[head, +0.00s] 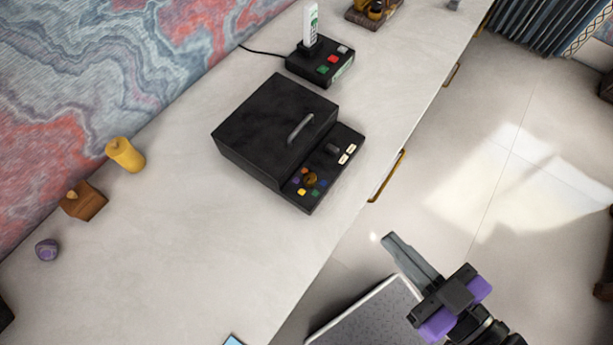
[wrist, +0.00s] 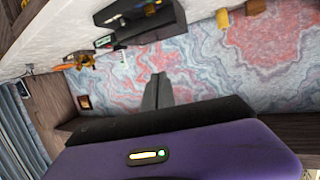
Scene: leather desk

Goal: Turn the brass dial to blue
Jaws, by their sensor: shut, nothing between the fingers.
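The brass dial (head: 311,179) sits on the low front panel of a black box (head: 275,122) on the desk. Small coloured marks ring it: orange, purple, yellow, green and blue. The blue mark (head: 323,183) is on the dial's right side. Which mark the dial points at is too small to tell. My gripper (head: 386,238) is shut and empty, off the desk's front edge and apart from the box, to the lower right of the dial. In the wrist view its fingers (wrist: 158,80) are together, and the black box (wrist: 140,22) shows beyond them, upside down.
The box has a grey handle (head: 300,129) on top and a dark switch with pale labels on its panel. A black device with buttons (head: 321,66) stands behind it. A yellow candle (head: 125,155), a wooden block (head: 83,202) and a purple stone (head: 47,250) are at left. The desk front (head: 290,255) is clear.

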